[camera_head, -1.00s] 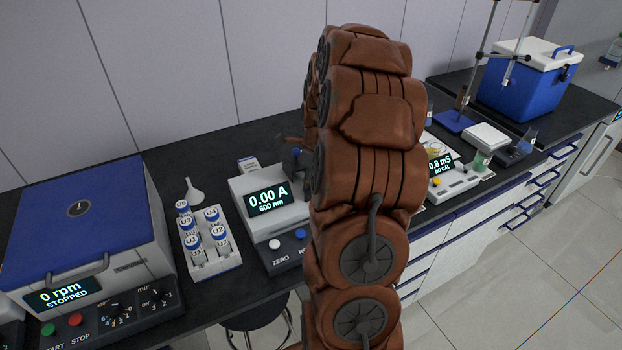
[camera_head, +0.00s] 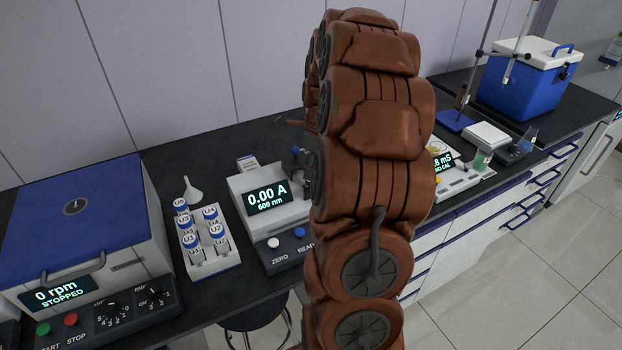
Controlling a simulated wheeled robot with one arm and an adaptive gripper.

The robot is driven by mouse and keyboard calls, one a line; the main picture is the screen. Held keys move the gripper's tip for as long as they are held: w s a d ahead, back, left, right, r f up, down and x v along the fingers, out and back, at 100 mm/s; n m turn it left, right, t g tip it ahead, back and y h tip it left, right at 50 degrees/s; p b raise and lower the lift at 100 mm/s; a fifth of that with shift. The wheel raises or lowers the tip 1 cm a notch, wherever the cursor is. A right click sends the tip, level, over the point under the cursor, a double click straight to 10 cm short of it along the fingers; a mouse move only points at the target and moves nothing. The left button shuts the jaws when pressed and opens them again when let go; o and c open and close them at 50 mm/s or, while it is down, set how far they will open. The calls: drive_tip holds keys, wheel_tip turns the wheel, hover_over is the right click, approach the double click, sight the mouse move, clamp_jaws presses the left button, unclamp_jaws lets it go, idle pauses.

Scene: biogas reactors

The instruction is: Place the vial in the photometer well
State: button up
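The photometer (camera_head: 248,221) stands on the bench left of my arm, its screen reading 0.00 A, 600 nm. Its right side, and any well there, is hidden behind my arm. A small blue piece (camera_head: 295,151), perhaps a vial cap, shows at the photometer's upper right. Dark parts of my gripper (camera_head: 304,166) show beside it, mostly hidden by my arm. I cannot tell whether the fingers are shut on it. A white rack (camera_head: 214,266) left of the photometer holds several blue-capped vials (camera_head: 190,242) with U labels.
A blue-lidded centrifuge (camera_head: 75,213), reading 0 rpm STOPPED, stands at the left. A white funnel (camera_head: 191,191) is behind the rack. A conductivity meter (camera_head: 457,180), a blue stand and a blue cooler (camera_head: 521,90) are to the right. A stool (camera_head: 255,318) is below the bench.

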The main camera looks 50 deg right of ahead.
wheel_tip(320, 180, up, 8)
drive_tip(key=b, duration=0.1)
drive_tip(key=shift+s+d+f+b, duration=0.2)
drive_tip(key=shift+s+b, duration=0.1)
drive_tip(key=shift+s, duration=0.15)
drive_tip(key=s+a+n+g, duration=0.1)
drive_tip(key=s+a+n, duration=0.2)
drive_tip(key=a+n, duration=0.7)
drive_tip(key=s+a+n+g, duration=0.1)
drive_tip(key=s+a+n, duration=0.4)
drive_tip(key=a, duration=0.8)
drive_tip(key=s+a+f+n, duration=0.2)
drive_tip(key=s+a+n, duration=0.3)
drive_tip(key=s+n, duration=0.2)
drive_tip(key=s+a+f+n+g, duration=0.1)
drive_tip(key=s+a+f+n, duration=0.2)
drive_tip(key=s+a+n, duration=0.2)
drive_tip(key=s+n, duration=0.2)
drive_tip(key=n, duration=0.1)
drive_tip(key=shift+s+f+n+h, duration=0.2)
drive_tip(key=shift+f+n+h, duration=0.1)
drive_tip(key=shift+n, duration=0.1)
